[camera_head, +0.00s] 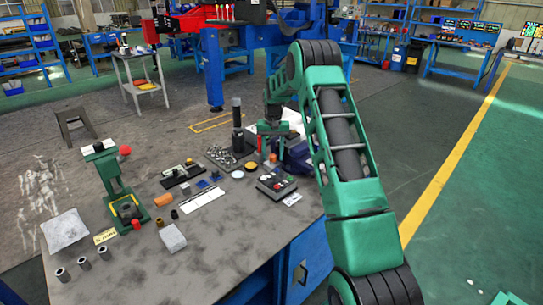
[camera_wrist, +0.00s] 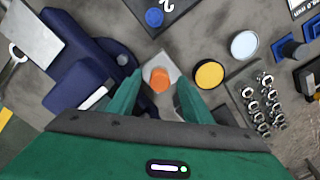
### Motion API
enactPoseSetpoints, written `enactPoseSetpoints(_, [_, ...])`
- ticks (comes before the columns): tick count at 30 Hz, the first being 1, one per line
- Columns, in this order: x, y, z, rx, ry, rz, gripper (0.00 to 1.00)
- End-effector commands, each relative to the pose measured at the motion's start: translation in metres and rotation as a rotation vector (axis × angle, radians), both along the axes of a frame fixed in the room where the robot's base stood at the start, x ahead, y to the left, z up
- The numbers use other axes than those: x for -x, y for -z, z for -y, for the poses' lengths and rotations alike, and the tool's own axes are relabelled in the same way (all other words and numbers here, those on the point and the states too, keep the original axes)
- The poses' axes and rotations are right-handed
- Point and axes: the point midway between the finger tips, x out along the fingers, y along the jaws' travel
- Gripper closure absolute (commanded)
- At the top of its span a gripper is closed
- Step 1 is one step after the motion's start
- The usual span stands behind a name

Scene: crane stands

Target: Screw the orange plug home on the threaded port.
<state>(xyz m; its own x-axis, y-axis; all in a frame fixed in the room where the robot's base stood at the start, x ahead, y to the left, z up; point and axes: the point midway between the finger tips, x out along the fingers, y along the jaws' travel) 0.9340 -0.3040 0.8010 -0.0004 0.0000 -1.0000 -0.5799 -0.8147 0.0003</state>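The orange plug (camera_wrist: 160,79) shows in the wrist view between my fingers, over a pale grey square piece (camera_wrist: 153,66). It also shows small in the head view (camera_head: 273,158), near the far edge of the table. The threads of the port are hidden, so I cannot tell how the plug sits on it. My gripper (camera_wrist: 159,82) is open, with one green finger on each side of the plug and visible gaps.
A navy object (camera_wrist: 85,65) stands close to the left finger. A yellow disc (camera_wrist: 208,74), a pale disc (camera_wrist: 244,44) and a tray of nuts (camera_wrist: 262,100) lie to the right. A dark button box (camera_head: 277,185) is nearby. The table front (camera_head: 190,270) is clear.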

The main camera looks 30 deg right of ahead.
Motion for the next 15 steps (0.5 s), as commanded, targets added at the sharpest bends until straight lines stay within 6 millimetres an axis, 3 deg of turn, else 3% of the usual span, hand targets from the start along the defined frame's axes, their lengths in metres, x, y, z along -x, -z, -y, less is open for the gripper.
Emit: enactPoseSetpoints(15, [0.0001,-0.0091,0.0001,0.0,-0.002,0.0,0.54])
